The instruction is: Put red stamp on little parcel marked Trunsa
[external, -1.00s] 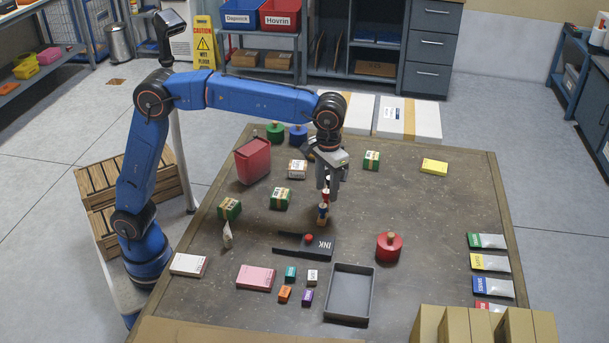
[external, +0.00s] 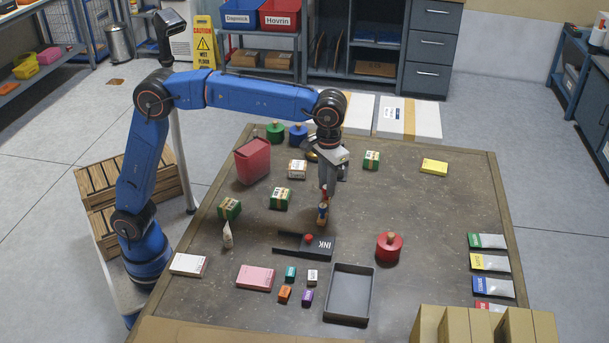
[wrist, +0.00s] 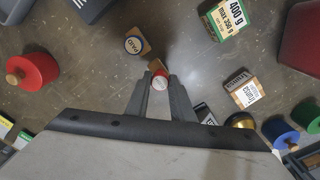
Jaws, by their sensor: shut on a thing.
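My gripper (external: 326,185) points down over the middle of the table, its jaws shut on the red stamp (external: 324,194).
A black INK pad piece (external: 322,246) with a red knob lies in front of the gripper. Green parcels (external: 280,198), a red lidded pot (external: 389,247), a grey tray (external: 349,291) and a red bin (external: 253,161) stand around. The table's right middle is clear.

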